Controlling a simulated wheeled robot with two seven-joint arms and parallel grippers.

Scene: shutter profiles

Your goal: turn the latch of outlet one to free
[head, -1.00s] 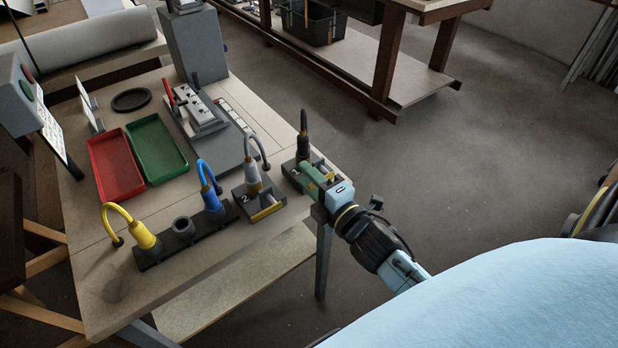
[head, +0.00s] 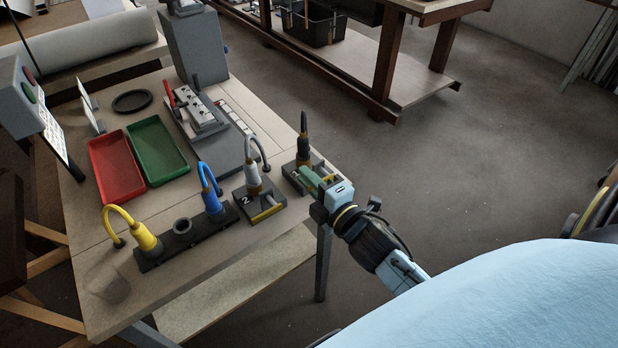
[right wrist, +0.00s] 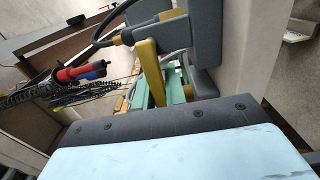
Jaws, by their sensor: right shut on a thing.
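Outlet one (head: 291,183) is a dark block marked 1 near the table's right edge. A dark plug (head: 304,149) stands upright in it. My right gripper (head: 312,181), with green fingers, reaches in from the right at the block's front side. In the right wrist view a yellow lever, the latch (right wrist: 149,62), runs down between the green fingers (right wrist: 158,92), and they are shut on it. The yellow and grey outlet parts (right wrist: 184,38) show beside it. In the head view the fingers mostly hide the latch. My left gripper is not in view.
Outlet two (head: 264,215), marked 2, with a grey plug (head: 253,178), stands just left of outlet one. A dark rail (head: 160,255) holds blue and yellow plugs. Red (head: 117,170) and green (head: 158,150) trays lie further left. The floor right of the table is open.

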